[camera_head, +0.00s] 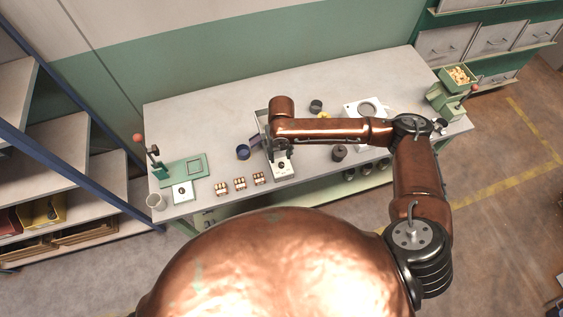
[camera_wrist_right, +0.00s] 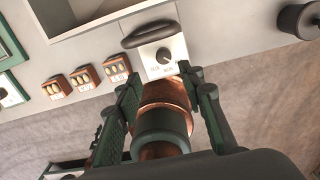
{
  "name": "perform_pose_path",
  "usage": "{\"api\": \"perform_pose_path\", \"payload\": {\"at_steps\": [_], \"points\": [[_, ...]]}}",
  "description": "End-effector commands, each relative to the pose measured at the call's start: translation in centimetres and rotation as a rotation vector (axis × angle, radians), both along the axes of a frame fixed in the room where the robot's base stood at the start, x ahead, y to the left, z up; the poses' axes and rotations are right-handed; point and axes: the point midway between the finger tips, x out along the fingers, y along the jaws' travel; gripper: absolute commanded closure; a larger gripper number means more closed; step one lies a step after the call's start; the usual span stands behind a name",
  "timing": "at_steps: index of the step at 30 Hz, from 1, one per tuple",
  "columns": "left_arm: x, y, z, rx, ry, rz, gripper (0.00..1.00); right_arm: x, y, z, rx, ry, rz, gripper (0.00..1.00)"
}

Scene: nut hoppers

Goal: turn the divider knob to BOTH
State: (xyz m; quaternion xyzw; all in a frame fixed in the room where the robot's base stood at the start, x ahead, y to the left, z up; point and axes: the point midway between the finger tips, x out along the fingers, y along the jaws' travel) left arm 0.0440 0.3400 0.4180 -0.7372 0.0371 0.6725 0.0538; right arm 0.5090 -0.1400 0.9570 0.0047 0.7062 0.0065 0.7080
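The divider knob (camera_wrist_right: 163,56) is a small dark round knob on a white plate (camera_wrist_right: 157,68) at the front of a pale hopper box. The plate's small printed labels are too blurred to read, and I cannot tell which way the knob points. In the head view the knob (camera_head: 281,164) shows just in front of my right gripper (camera_head: 281,147). In the right wrist view the right gripper's (camera_wrist_right: 163,82) dark fingers are spread apart, with nothing between their tips. The plate and knob lie beyond the tips, apart from them. My left gripper is not in view.
Three small wooden boxes (camera_head: 240,184) stand left of the plate along the table's front edge. A blue cup (camera_head: 243,152) is behind them. A dark round weight-like object (camera_head: 338,153) stands to the right. A green stand (camera_head: 187,170) is at the left end.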

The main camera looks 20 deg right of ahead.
Motion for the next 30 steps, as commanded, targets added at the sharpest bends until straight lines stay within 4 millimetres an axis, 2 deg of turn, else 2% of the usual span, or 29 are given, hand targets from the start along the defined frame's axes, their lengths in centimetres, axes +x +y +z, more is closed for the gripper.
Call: {"api": "perform_pose_path", "payload": {"at_steps": [5,12,18,22,30], "points": [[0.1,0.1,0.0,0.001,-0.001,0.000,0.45,0.4,-0.7,-0.6,-0.019,0.006,0.034,0.64],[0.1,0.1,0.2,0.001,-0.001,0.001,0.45,0.3,-0.6,-4.3,-0.017,0.006,0.032,0.64],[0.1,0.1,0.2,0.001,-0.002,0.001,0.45,0.4,-0.6,-6.7,-0.017,0.004,0.032,0.64],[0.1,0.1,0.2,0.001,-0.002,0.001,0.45,0.4,-0.6,-7.4,-0.017,0.003,0.032,0.64],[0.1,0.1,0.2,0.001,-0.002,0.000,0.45,0.4,-0.6,-7.5,-0.016,0.002,0.033,0.65]]}}
